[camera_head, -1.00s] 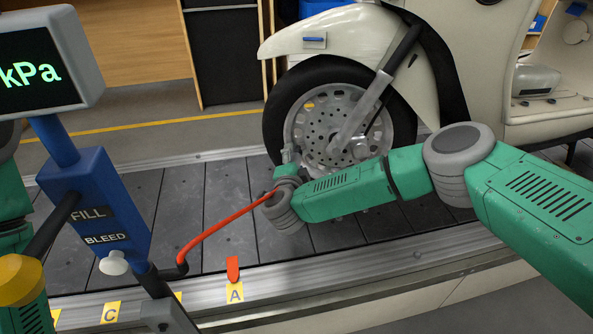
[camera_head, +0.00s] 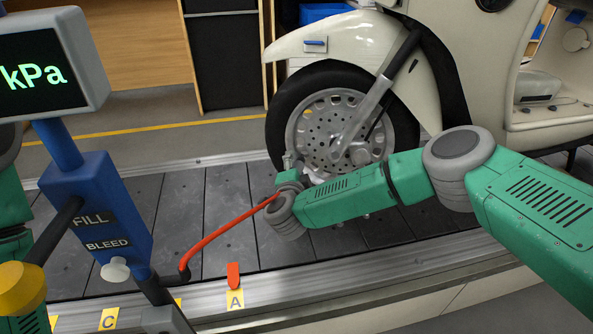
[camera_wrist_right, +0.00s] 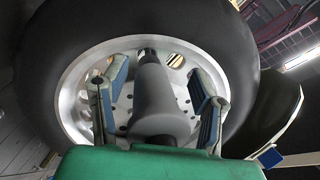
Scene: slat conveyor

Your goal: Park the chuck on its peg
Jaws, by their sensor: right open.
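In the right wrist view the chuck (camera_wrist_right: 165,105) is a grey cylinder with a dark tip, pointing at the wheel rim. My right gripper (camera_wrist_right: 158,72) is open, one finger on each side of it, with gaps visible. Whether the tip touches the wheel is unclear. In the head view my right gripper (camera_head: 290,164) is beside the lower front wheel, and the red hose (camera_head: 226,228) runs to it from the blue inflator post (camera_head: 97,215). The chuck is not clear there. I cannot make out which part is its peg. My left gripper is out of view.
The scooter's front wheel (camera_head: 342,125) stands on the slat conveyor (camera_head: 185,215). The kPa display (camera_head: 50,62) tops the post, with a yellow knob (camera_head: 21,287) at left. A red tab (camera_head: 234,275) stands on the front rail above label A (camera_head: 235,299).

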